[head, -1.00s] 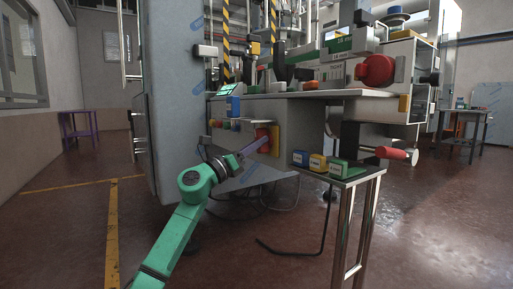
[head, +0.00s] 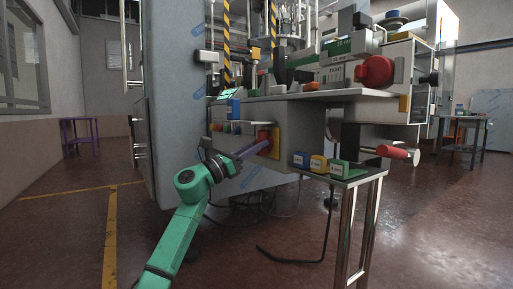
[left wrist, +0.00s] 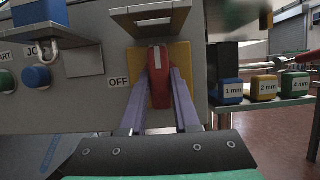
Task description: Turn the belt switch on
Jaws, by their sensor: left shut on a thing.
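The belt switch is a red handle (left wrist: 160,78) on a yellow plate (left wrist: 181,58), fixed to the grey machine front. In the left wrist view the handle stands roughly upright, and an OFF label (left wrist: 119,82) is at its left. My left gripper (left wrist: 161,74) has its two purple fingers on either side of the handle, shut on it. In the head view the left gripper (head: 262,146) reaches the red switch (head: 265,139) from the lower left, and its fingers partly cover it. My right gripper is not in view.
Blue and green buttons (left wrist: 37,76) sit left of the switch. A tilted plate (left wrist: 151,18) juts out above it. At the right, blue, yellow and green blocks (head: 318,163) stand on a small metal-legged table (head: 372,176). The floor at the left is open.

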